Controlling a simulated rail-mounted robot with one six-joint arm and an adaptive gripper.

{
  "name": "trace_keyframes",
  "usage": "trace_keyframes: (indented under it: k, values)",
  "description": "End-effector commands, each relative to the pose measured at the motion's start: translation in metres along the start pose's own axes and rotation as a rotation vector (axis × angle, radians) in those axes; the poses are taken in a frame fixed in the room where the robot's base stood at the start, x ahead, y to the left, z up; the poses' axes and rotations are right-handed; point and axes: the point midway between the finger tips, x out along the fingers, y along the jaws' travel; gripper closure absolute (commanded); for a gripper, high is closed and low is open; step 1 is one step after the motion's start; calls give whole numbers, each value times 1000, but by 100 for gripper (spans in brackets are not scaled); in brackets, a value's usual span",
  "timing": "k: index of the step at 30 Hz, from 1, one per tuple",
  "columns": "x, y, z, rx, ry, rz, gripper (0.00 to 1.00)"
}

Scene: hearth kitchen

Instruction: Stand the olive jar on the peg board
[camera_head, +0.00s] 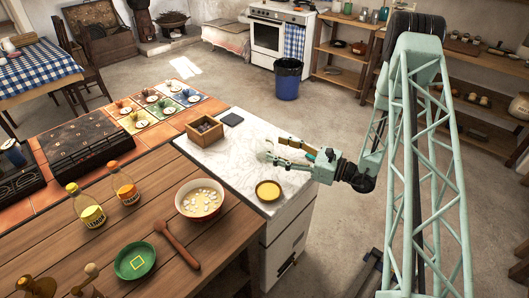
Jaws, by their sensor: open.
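My gripper (267,150) is pale green, open and looks empty. It is above the white marble counter top (240,160), reaching in from the right. I cannot make out a certain olive jar; small jars (374,16) stand on the far shelf, too small to tell. I cannot pick out a certain peg board either. A panel of coloured squares (158,104) with small round items lies on the tiled counter at the back. Wooden knobbed pieces (90,279) stand at the lower left, cut off by the frame.
The marble between is mostly clear.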

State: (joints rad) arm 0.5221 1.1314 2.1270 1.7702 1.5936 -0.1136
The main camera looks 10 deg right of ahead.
Motion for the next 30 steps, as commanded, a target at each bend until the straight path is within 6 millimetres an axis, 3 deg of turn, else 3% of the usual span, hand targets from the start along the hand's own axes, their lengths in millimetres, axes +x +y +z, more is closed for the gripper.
trace_keyframes:
  k: [17, 30]
  values:
    - [6, 0, 0, -1, 0, 0, 42]
    - [40, 3, 0, -1, -1, 2, 42]
